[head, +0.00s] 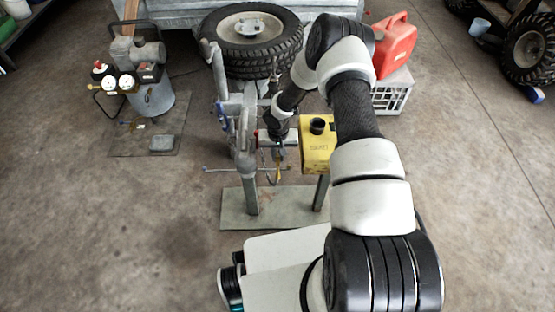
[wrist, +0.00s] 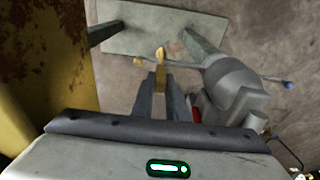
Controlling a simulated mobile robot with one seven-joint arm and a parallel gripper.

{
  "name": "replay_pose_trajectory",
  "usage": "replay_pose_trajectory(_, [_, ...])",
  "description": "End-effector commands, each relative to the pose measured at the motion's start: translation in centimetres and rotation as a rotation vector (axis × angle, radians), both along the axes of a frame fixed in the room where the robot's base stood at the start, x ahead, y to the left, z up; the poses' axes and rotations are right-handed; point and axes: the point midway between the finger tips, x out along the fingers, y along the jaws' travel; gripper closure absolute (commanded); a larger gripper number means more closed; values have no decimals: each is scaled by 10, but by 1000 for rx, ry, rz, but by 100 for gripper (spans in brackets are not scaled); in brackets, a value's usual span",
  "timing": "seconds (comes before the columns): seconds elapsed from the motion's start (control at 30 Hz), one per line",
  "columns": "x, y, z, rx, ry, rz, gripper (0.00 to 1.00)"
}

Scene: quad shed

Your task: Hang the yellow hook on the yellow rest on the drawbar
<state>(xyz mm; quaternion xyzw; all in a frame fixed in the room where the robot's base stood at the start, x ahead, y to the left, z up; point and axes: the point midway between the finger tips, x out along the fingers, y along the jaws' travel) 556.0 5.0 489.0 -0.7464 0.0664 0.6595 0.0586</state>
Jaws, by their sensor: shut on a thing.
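My gripper (head: 278,150) is shut on the yellow hook (head: 277,175), which hangs below the fingertips, close to the grey drawbar post and its thin cross bar. In the wrist view the hook (wrist: 160,73) stands out between my fingertips (wrist: 162,92), with its curved end beyond them. Beside it in that view, the grey drawbar fitting (wrist: 240,85) stands to the right. A small yellowish knob (wrist: 138,61) shows just left of the hook; I cannot tell if it belongs to the rest. I cannot make out the yellow rest clearly in either view.
A yellow box (head: 318,158) with a black cap stands close right of my gripper; its rusty side fills the left of the wrist view (wrist: 48,60). A grey base plate (head: 235,208) lies below. A spare wheel (head: 250,40) and red can (head: 396,45) are behind.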

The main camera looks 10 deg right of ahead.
Motion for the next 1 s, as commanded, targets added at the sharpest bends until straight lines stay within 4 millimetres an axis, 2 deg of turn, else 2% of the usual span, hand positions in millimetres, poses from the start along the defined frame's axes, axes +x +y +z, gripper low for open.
replay_pose_trajectory(0.03, [-2,2,-13,1,4,3,100])
replay_pose_trajectory(0.1, [-2,2,-18,1,2,3,100])
replay_pose_trajectory(0.53, [-2,2,-23,1,1,3,100])
replay_pose_trajectory(0.57, [-2,2,-23,1,2,2,85])
replay_pose_trajectory(0.67, [-2,2,-21,1,2,2,68])
replay_pose_trajectory(1.0, [-2,2,-21,2,3,2,68])
